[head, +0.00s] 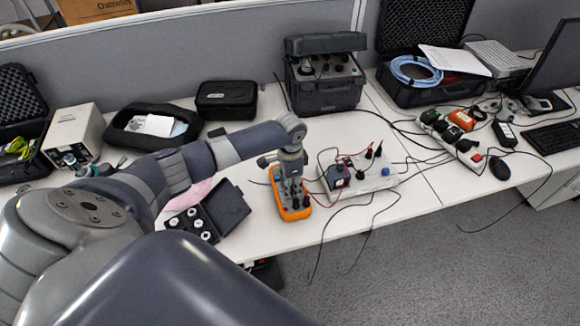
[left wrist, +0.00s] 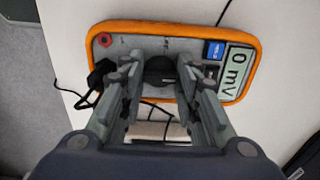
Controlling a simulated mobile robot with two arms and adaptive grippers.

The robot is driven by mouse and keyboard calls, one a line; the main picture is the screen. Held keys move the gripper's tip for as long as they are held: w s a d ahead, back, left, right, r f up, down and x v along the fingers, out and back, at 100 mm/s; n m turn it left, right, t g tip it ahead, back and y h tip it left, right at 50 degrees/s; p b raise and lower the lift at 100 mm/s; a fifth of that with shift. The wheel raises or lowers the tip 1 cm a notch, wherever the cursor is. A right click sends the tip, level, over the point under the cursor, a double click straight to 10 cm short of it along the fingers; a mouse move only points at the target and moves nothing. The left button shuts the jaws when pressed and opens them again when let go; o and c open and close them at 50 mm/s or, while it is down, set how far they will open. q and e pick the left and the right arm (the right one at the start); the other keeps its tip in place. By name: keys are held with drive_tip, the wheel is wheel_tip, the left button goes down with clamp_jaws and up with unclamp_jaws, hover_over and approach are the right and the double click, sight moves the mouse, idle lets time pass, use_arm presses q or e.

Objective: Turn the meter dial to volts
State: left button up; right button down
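The meter (head: 297,212) is a handheld unit in an orange case, lying face up on the white bench. In the left wrist view the meter (left wrist: 243,75) has a grey face, and its display (left wrist: 235,76) reads "0 mV". Its dark round dial (left wrist: 160,69) shows between the fingers of my left gripper (left wrist: 159,70); the pointer mark is not legible. In the head view my left gripper (head: 290,186) points down over the meter's face. The fingers stand apart on either side of the dial; contact is not clear. My right gripper is not in view.
An open black case (head: 226,207) with white parts lies left of the meter. A small box with leads (head: 338,178) stands close on its right, and loose cables cross the bench. A black instrument case (head: 325,90) stands behind. The bench's front edge is near the meter.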

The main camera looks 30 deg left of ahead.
use_arm(q)
wheel_tip(320, 180, up, 12)
idle(0.8)
drive_tip(key=shift+d, duration=0.1)
